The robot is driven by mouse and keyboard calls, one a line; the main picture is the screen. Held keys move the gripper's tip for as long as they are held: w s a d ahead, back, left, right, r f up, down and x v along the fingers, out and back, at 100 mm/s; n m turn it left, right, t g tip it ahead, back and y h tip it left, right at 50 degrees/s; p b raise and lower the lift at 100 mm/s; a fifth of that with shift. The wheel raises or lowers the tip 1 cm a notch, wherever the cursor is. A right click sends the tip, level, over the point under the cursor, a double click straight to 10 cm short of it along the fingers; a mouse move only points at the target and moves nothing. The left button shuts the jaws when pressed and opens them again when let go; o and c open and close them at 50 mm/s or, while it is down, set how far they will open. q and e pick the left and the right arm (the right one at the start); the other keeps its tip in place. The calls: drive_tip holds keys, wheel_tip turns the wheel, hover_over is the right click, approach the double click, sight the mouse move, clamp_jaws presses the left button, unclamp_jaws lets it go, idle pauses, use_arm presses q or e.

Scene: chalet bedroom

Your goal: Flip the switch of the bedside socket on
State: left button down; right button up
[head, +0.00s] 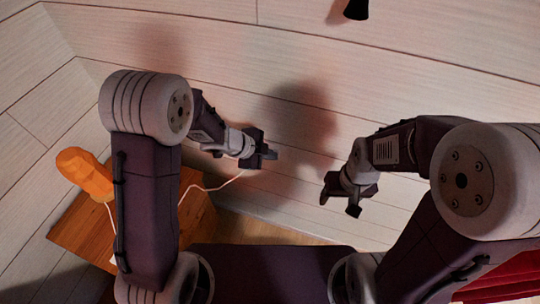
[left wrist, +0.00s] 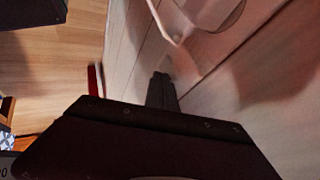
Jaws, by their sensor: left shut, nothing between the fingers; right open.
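A pale plate (left wrist: 200,45) with a rounded part, apparently the bedside socket, shows at the top of the left wrist view against the plank wall. Its switch cannot be made out. In the head view the socket is not clearly visible; the left gripper covers the wall near the end of a white cord (head: 212,188). My left gripper (head: 270,155) is shut and empty, close to the wall. Its closed fingers (left wrist: 162,92) point toward the plate's lower edge; contact cannot be told. My right gripper (head: 340,200) is open and empty, apart to the right.
A wooden nightstand (head: 85,225) stands at the left with an orange lamp (head: 85,172) on it. Red bedding (head: 510,275) is at the lower right. A dark object (head: 356,9) is on the wall at the top. Wall between the grippers is clear.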

use_arm(q)
drive_tip(key=shift+w+r, duration=0.15)
use_arm(e)
drive_tip(key=shift+r, duration=0.4)
use_arm(q)
drive_tip(key=shift+r, duration=0.1)
use_arm(e)
drive_tip(key=shift+r, duration=0.1)
use_arm(q)
drive_tip(key=shift+d+r+p, duration=0.1)
drive_tip(key=shift+r+p, duration=0.6)
drive_tip(key=shift+p, duration=0.15)
use_arm(e)
drive_tip(key=shift+r, duration=0.85)
use_arm(q)
drive_tip(key=p+v, duration=0.4)
drive_tip(key=v, duration=0.5)
use_arm(e)
drive_tip(key=shift+r, duration=2.2)
